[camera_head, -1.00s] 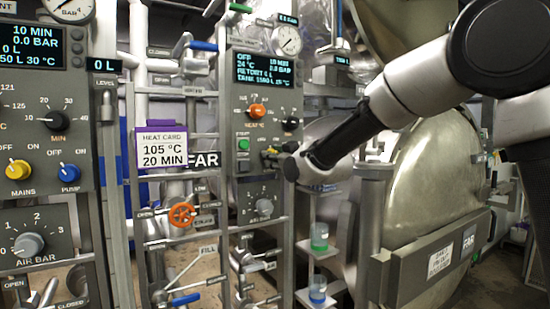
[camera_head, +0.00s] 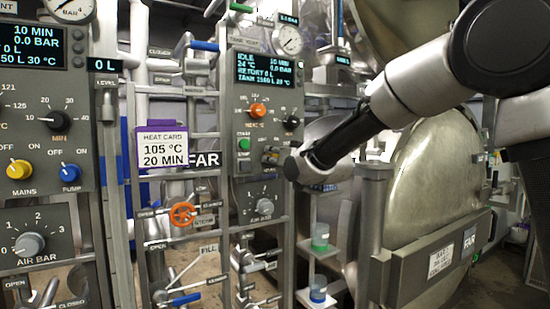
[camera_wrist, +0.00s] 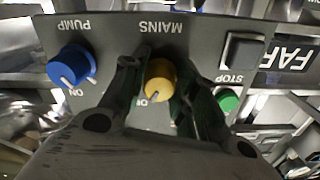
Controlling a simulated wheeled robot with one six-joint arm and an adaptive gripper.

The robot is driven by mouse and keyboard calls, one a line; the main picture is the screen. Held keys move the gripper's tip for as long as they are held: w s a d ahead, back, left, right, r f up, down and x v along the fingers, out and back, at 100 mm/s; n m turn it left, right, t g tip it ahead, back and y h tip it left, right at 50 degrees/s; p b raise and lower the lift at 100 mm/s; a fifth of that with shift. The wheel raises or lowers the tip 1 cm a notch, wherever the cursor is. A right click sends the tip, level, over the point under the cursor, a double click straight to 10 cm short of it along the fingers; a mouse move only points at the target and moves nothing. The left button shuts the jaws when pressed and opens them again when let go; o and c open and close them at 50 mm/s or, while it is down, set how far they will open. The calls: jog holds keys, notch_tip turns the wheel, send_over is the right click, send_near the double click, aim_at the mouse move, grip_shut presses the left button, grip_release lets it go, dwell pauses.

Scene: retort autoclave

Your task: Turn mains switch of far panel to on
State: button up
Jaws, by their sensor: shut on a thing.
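The far panel (camera_head: 240,175) stands at the middle of the head view, beside the FAR sign (camera_head: 204,159). Its mains switch is a yellow knob (camera_wrist: 160,82) under an upside-down MAINS label in the wrist view. My gripper (camera_wrist: 158,70) has one finger on each side of the knob and is shut on it. The knob's white mark points down and slightly left in that view; the on and off labels by it are mostly hidden. In the head view my gripper (camera_head: 273,158) reaches the panel from the right and covers much of the knob. The panel's screen (camera_head: 264,69) reads IDLE.
In the wrist view a blue pump knob (camera_wrist: 71,66) sits left of the yellow one. The rounded metal vessel (camera_head: 430,180) stands right of the panel.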

dwell(0.4)
jog(key=o, duration=1)
jog(key=v, duration=1.2)
